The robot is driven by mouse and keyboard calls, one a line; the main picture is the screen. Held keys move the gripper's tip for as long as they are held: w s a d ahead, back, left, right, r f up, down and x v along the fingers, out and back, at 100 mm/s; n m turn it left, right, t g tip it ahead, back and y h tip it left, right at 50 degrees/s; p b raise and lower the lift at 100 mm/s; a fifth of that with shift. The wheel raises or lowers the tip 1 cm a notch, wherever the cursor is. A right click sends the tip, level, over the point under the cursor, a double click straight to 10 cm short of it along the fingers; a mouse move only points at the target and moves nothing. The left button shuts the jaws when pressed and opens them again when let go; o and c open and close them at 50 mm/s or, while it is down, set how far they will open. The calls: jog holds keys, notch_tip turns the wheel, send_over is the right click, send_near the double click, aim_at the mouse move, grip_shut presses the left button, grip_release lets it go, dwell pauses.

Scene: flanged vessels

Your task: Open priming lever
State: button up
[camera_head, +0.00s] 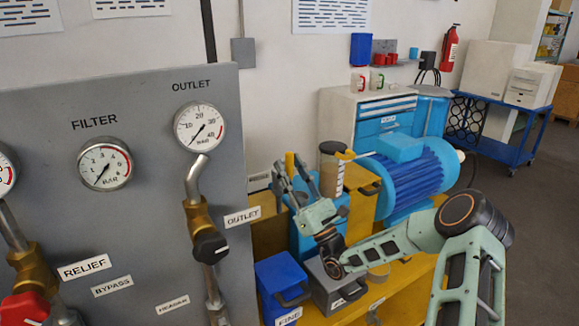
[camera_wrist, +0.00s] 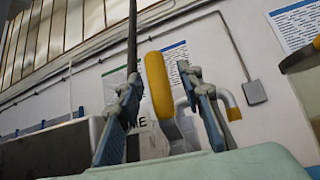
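A yellow lever handle (camera_wrist: 158,85), which I take to be the priming lever, stands nearly upright in the middle of the wrist view. It also shows in the head view (camera_head: 289,163), as a small yellow end among my fingers. My gripper (camera_head: 291,170) is above the yellow bench, beside the jar. In the wrist view, the blue-grey fingers of my gripper (camera_wrist: 159,92) are apart, one on each side of the handle, with gaps visible on both sides. The lever's lower end and pivot are hidden or unclear.
A grey gauge panel (camera_head: 130,230) with valves fills the left. A dark-lidded jar (camera_head: 332,172) and a blue motor (camera_head: 410,170) stand close right of my gripper. Blue (camera_head: 272,280) and grey (camera_head: 330,285) bins sit below it. Open floor lies at the right.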

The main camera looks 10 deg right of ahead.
jog(key=v, duration=1.1)
jog(key=shift+s+f, duration=0.15)
